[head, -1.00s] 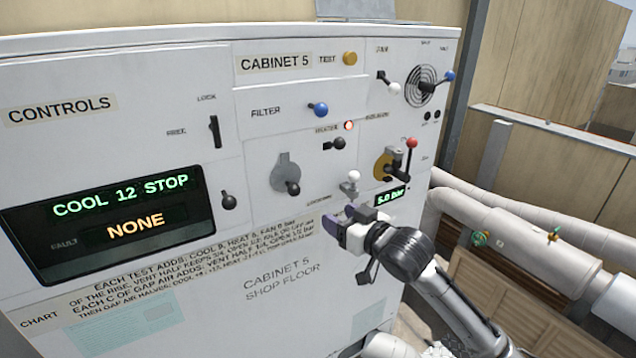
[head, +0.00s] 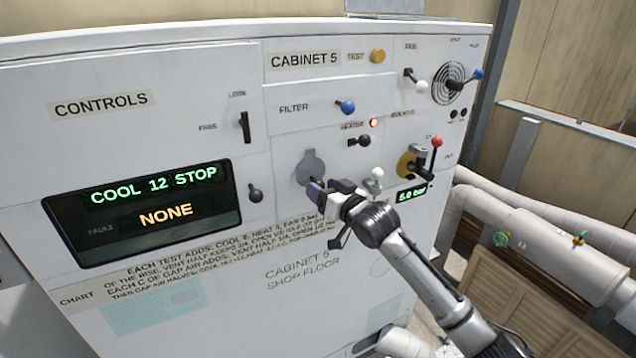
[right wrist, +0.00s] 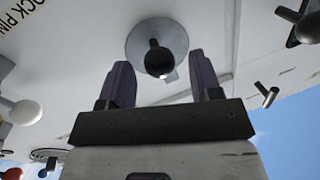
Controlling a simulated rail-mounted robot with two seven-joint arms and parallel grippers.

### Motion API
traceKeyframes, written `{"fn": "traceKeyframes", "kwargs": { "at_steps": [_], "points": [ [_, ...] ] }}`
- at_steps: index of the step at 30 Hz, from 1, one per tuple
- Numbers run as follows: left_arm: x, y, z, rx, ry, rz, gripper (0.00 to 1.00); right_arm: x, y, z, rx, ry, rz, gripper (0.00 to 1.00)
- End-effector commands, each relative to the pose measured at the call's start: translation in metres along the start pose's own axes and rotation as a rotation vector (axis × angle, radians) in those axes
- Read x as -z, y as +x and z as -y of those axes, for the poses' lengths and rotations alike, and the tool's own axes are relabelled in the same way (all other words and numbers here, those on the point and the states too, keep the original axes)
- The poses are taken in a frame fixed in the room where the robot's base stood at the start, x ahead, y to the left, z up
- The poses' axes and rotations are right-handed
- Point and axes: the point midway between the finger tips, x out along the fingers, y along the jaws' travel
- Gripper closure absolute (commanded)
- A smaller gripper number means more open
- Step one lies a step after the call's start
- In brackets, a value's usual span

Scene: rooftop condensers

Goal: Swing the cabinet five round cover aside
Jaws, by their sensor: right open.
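The round cover (head: 311,165) is a grey disc with a tab on top, on the front of cabinet 5 below the filter knob. Its black knob shows in the right wrist view (right wrist: 159,58), in front of the grey disc (right wrist: 140,42). My right gripper (head: 316,190) is at the cover's lower part and hides the knob in the head view. In the right wrist view its two purple fingers (right wrist: 160,82) are open, one on each side of the knob, with gaps visible. My left gripper is not in view.
A white-tipped lever (head: 376,175) stands close to my right gripper. Pipes (head: 540,245) run at the right.

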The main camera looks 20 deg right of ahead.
Motion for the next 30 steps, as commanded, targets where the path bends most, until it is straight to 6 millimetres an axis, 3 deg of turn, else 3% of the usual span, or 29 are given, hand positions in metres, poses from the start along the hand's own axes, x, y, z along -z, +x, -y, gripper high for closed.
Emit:
{"fn": "traceKeyframes", "kwargs": {
  "at_steps": [9, 21, 30],
  "points": [
    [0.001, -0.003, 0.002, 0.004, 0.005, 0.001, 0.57, 0.001, 0.022, 0.000, -0.001, 0.000, -0.001, 0.42],
    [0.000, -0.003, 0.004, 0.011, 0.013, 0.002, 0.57, 0.000, 0.025, 0.000, 0.000, 0.000, 0.000, 0.42],
    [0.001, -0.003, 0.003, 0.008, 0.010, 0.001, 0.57, 0.000, 0.025, 0.000, 0.000, 0.000, 0.000, 0.70]
  ]
}}
